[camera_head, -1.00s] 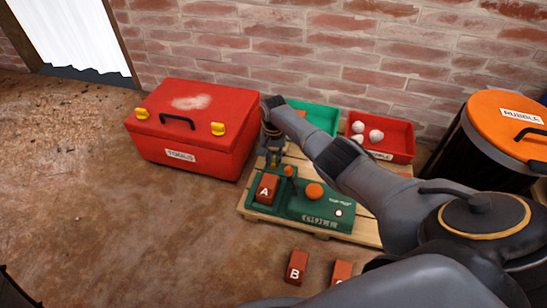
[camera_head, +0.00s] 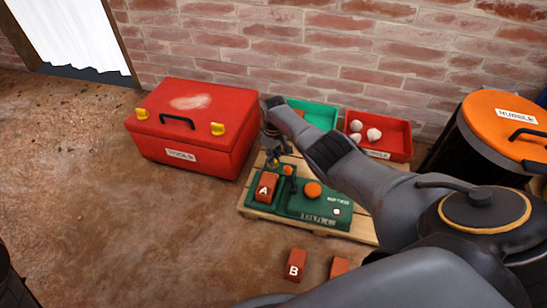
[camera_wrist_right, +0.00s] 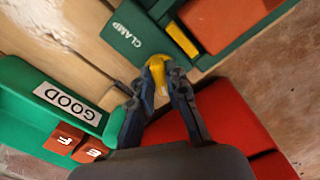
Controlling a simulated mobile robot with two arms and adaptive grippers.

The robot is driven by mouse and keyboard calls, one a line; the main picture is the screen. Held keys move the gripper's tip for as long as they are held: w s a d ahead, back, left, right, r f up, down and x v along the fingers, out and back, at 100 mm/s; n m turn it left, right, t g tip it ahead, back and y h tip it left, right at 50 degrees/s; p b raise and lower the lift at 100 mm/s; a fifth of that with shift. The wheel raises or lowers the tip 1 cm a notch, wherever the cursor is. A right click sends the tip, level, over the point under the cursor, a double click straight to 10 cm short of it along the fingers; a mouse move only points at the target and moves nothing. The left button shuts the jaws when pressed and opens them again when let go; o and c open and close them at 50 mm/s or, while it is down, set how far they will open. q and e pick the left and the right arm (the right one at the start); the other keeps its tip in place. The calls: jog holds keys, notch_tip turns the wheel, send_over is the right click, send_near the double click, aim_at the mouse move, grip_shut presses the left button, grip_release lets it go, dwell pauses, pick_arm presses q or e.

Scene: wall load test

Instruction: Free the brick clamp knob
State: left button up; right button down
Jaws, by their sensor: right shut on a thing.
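A green clamp machine (camera_head: 300,212) sits on a wooden pallet, with brick A (camera_head: 266,187) seated at its left end. It carries a large orange button (camera_head: 313,189) and a small orange-tipped lever (camera_head: 288,170). In the right wrist view, the green block marked CLAMP (camera_wrist_right: 137,36) has a yellow knob (camera_wrist_right: 158,72) at its side. My right gripper (camera_wrist_right: 158,92) is shut on this yellow knob. In the head view, my right gripper (camera_head: 272,157) reaches down behind brick A, its tips partly hard to make out. My left gripper is not in view.
A red toolbox (camera_head: 190,130) stands close left of my right gripper. A green bin (camera_head: 315,113), marked GOOD in the wrist view, and a red bin of rubble (camera_head: 395,130) stand behind. Brick B (camera_head: 296,265) and another brick (camera_head: 339,267) lie in front. A rubble barrel (camera_head: 505,125) stands right.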

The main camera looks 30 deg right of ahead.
jog(key=n, duration=0.5)
jog(key=shift+d+n, duration=0.1)
jog(key=shift+n, duration=0.3)
dwell(0.4)
jog(key=c, duration=1.3)
grip_release()
notch_tip(320, 180, up, 12)
jog(key=shift+f, duration=0.1)
jog(key=shift+w, duration=0.1)
